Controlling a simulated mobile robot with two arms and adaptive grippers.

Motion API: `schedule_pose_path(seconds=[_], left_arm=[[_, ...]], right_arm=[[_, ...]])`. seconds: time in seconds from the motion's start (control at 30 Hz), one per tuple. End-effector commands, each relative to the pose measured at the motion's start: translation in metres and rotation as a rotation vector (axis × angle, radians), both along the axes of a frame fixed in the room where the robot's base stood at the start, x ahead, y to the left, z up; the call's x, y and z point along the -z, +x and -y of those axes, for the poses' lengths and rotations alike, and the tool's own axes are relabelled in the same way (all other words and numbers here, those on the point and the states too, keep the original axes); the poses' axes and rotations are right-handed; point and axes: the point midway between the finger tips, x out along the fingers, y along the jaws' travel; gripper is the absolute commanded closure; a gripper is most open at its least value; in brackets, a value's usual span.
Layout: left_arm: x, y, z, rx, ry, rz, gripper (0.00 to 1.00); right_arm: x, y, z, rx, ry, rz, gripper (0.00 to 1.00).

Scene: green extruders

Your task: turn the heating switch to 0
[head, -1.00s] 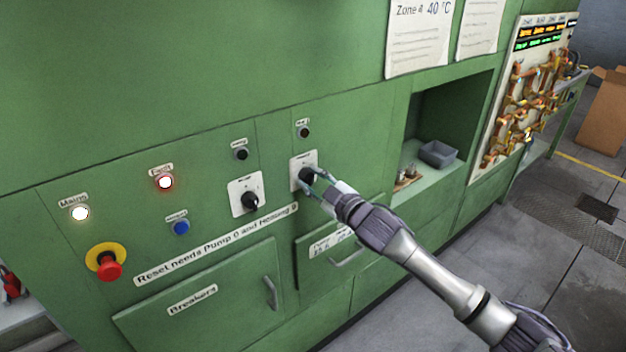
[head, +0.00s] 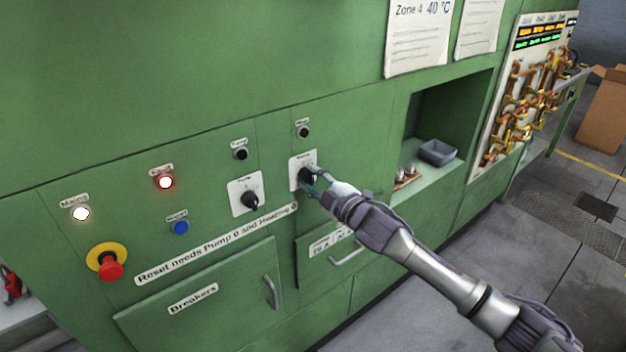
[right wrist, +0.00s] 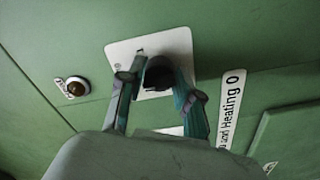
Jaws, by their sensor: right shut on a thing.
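The heating switch is a black rotary knob on a white plate (head: 298,163) on the green panel. In the right wrist view, the black knob (right wrist: 160,72) sits between the two fingers of my right gripper (right wrist: 153,85), on its white plate (right wrist: 190,65). In the head view my right gripper (head: 312,184) reaches the knob from the lower right and is shut on it. The fingers cover part of the knob, and I cannot read which mark it points to. My left gripper is not in view.
Left of it is the pump switch (head: 250,198). Drawer and door handles (head: 271,292) stick out below. A recess holds a grey bin (head: 437,152).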

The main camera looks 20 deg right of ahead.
Motion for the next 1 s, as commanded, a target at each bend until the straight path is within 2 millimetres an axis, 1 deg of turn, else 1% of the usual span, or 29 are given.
schedule_pose_path(seconds=[0.17, 0.2, 0.27, 0.3, 0.33, 0.6, 0.73, 0.87, 1.0], left_arm=[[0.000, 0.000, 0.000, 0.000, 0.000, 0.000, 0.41], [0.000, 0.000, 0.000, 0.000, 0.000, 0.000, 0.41], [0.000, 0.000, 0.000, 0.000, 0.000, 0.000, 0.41], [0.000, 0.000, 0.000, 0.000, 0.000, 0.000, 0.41], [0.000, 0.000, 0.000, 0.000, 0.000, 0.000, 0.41], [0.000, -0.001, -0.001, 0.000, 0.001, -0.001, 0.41], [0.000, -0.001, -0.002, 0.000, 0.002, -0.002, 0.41], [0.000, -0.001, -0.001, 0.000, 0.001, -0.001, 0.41], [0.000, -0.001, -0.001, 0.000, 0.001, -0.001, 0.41]], right_arm=[[0.001, 0.000, 0.000, 0.000, -0.004, -0.001, 1.00], [0.001, 0.000, 0.000, 0.000, -0.004, -0.001, 0.61], [0.001, 0.000, 0.000, -0.001, -0.002, -0.001, 0.51], [0.001, 0.000, 0.000, -0.001, -0.002, -0.001, 0.44], [0.001, 0.000, 0.000, -0.001, -0.002, -0.001, 0.41], [0.000, 0.000, 0.000, 0.000, -0.001, 0.000, 0.41], [0.001, -0.008, 0.003, 0.000, 0.000, -0.001, 0.41], [0.002, -0.028, 0.010, -0.001, -0.002, -0.002, 0.41], [0.003, -0.058, 0.021, -0.002, -0.004, -0.004, 0.41]])
